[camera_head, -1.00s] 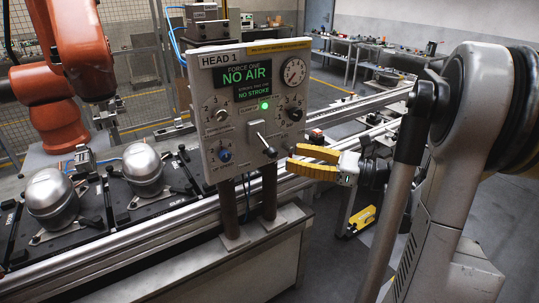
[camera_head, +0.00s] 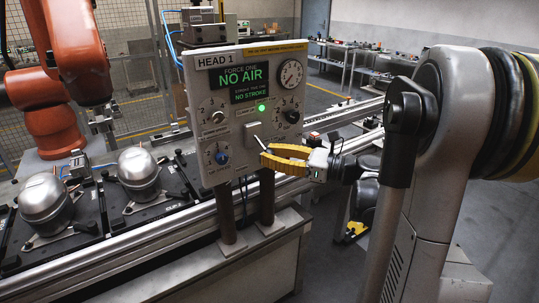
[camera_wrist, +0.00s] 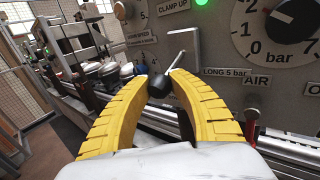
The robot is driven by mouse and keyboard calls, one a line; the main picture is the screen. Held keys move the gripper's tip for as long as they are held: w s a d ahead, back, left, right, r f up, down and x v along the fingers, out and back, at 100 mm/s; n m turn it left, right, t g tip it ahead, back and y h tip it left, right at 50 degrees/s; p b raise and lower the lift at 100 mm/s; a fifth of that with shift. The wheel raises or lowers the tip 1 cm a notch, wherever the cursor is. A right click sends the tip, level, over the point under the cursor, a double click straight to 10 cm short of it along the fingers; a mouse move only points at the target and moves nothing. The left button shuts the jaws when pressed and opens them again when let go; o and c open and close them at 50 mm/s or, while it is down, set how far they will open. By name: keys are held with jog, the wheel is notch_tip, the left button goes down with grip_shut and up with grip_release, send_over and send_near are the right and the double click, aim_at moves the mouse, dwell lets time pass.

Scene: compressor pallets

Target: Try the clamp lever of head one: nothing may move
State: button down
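The clamp lever is a thin metal rod with a black ball knob (camera_wrist: 158,86), standing out from a pale plate (camera_head: 253,131) on the grey HEAD 1 panel (camera_head: 217,105). My gripper (camera_head: 266,153) has yellow ridged fingers and is at the lower right of this plate. In the wrist view, the two fingertips (camera_wrist: 159,78) close in on both sides of the knob, with no clear gap left. The rod (camera_wrist: 177,60) runs up from the knob to the panel. In the head view the fingers hide the knob.
The panel shows NO AIR, NO STROKE and a green lamp (camera_head: 261,107). A gauge (camera_head: 291,73), a black knob (camera_head: 292,116) and a blue knob (camera_head: 222,158) are nearby. Silver compressors (camera_head: 138,167) stand on pallets at left, near an orange robot arm (camera_head: 78,50).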

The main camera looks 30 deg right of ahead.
aim_at(270, 150)
jog(key=shift+r, duration=0.1)
jog(key=r+m+g+p, duration=0.1)
jog(key=r+p, duration=0.1)
jog(key=p, duration=0.2)
jog(key=shift+s+h, duration=0.15)
jog(key=shift+h, duration=0.25)
jog(key=r+m+g+h+p, duration=0.1)
jog(key=g+p, duration=0.1)
jog(key=p, duration=0.2)
jog(key=shift+r, duration=0.35)
jog(key=r+m+g+p, duration=0.1)
jog(key=g+p, duration=0.1)
jog(key=p, duration=0.1)
jog(key=shift+r+h, duration=0.1)
jog(key=shift+h, duration=0.2)
jog(key=shift+w+r+m+g+p, duration=0.45)
jog(key=shift+g+p, duration=0.45)
jog(key=shift+p, duration=0.45)
jog(key=c, duration=1.1)
grip_release()
jog(key=shift+c, duration=0.2)
